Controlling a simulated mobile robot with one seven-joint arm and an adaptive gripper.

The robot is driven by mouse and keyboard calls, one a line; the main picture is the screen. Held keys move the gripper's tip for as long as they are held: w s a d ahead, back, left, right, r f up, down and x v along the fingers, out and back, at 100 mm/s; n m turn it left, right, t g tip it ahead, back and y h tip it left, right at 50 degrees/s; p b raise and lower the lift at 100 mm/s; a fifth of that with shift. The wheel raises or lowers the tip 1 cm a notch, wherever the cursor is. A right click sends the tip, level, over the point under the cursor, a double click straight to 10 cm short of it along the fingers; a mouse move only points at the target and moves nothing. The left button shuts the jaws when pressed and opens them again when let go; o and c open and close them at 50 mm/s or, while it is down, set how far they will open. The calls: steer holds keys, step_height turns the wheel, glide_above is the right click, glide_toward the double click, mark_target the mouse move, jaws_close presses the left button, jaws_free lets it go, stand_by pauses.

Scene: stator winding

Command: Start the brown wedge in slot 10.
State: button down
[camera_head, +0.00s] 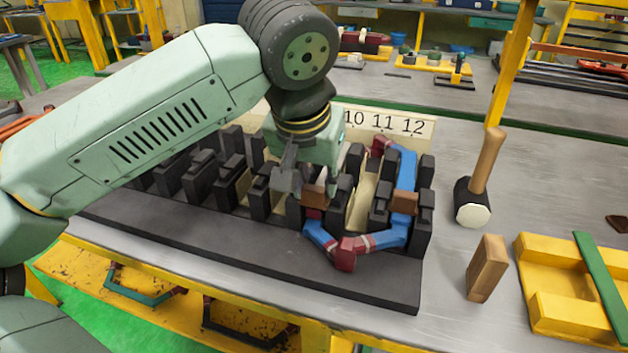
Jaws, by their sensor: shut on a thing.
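My gripper (311,182) points down over the front of the stator block (330,278), its fingers on either side of a brown wedge (315,197). The wedge is at the front end of the row in line with the number 10 (355,118). I cannot tell whether its tip is inside the slot or just above it. A blue coil with red bands (320,236) comes out below the wedge and loops right to the slot by number 12. A second brown wedge (404,203) sits over the coil there. My gripper and wrist hide much of slot 10.
A cream-lined slot (362,201) lies between the two coil sides. A mallet (479,180), a wooden block (487,268) and a yellow tray (560,312) with a green strip stand to the right. The bench between stator and mallet is clear.

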steer(key=shift+w+d, duration=0.1)
steer(key=shift+w, duration=0.2)
steer(key=c, duration=1.2)
jaws_free()
steer(key=v, duration=1.2)
steer(key=shift+s, duration=0.1)
